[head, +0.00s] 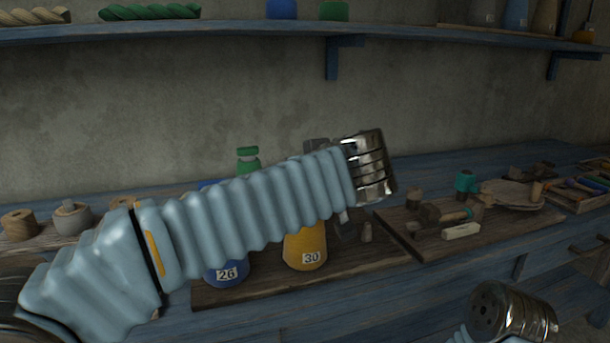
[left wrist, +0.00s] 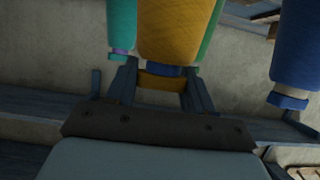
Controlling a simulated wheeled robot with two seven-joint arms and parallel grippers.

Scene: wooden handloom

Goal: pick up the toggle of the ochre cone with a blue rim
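The ochre cone with a blue rim (left wrist: 175,30) fills the upper middle of the left wrist view, which looks upside down. Its blue rim (left wrist: 167,69) is narrow, and the ochre toggle (left wrist: 161,81) shows just beyond it. My left gripper (left wrist: 162,78) has a finger on each side of the toggle, with no gap visible, so it appears shut on it. In the head view an ochre cone labelled 30 (head: 305,249) stands on a wooden board; my left arm hides its top and the left gripper. My right gripper is out of view; only my right wrist shows.
A teal cone (left wrist: 121,25) and a green cone (left wrist: 212,35) stand close by; a blue cone (left wrist: 297,45) is farther right. A blue cone labelled 26 (head: 226,271) stands left of 30. A blue shelf (head: 230,33) runs above. Tools lie on a board (head: 430,246) at right.

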